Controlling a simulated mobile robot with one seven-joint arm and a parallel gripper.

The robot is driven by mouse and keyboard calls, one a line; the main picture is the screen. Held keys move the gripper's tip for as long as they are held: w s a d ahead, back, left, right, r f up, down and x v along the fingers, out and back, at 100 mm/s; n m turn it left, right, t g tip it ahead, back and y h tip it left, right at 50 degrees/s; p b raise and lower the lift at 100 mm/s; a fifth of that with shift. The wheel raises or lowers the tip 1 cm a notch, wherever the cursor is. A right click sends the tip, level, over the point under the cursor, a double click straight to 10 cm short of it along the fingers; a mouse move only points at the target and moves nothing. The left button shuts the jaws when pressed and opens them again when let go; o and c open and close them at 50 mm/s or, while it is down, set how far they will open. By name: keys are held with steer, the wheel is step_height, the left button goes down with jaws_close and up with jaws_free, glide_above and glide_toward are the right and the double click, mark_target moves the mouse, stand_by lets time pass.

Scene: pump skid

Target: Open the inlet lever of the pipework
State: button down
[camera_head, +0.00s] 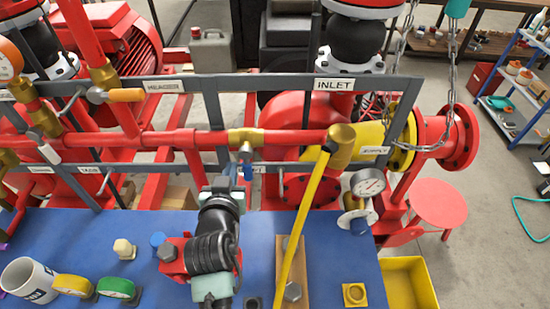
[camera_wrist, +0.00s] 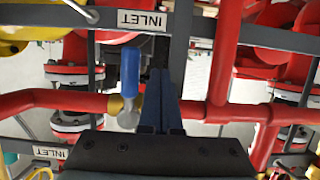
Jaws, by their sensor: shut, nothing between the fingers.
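The inlet lever has a blue handle (camera_head: 247,171) that hangs down from a brass valve (camera_head: 246,136) on the red pipe, crosswise to the pipe. In the wrist view, which looks turned over, the blue handle (camera_wrist: 130,70) points up from the valve. My gripper (camera_head: 232,170) is shut and empty, just left of the handle in the head view. In the wrist view, my gripper's fingertips (camera_wrist: 160,74) lie close beside the handle on its right. I cannot tell whether they touch it. An INLET label (camera_wrist: 142,19) shows near the handle.
A long yellow lever (camera_head: 303,215) slants down from another brass valve, right of my arm. Grey frame rails (camera_head: 225,88) run above and below the red pipe. A gauge (camera_head: 368,184) stands at the right. The blue bench (camera_head: 130,221) holds a mug (camera_head: 28,279) and several fittings.

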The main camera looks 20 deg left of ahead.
mark_target(244, 173)
steer(key=shift+w+d+f, duration=0.3)
steer(key=shift+w+d, duration=0.05)
steer(key=shift+d, duration=0.3)
steer(key=shift+w+d+f, duration=0.3)
steer(key=shift+d, duration=0.3)
steer(key=shift+w+d, duration=0.25)
steer(key=shift+d, duration=0.6)
steer(key=shift+w+d+r+p, duration=0.7)
steer(key=shift+d+r+p, duration=1.3)
steer(key=shift+d, duration=0.25)
steer(key=f+p+v, duration=0.1)
steer(key=p+v, duration=0.3)
steer(key=v, duration=0.4)
steer(key=shift+s, duration=0.55)
steer(key=shift+w+f, duration=0.1)
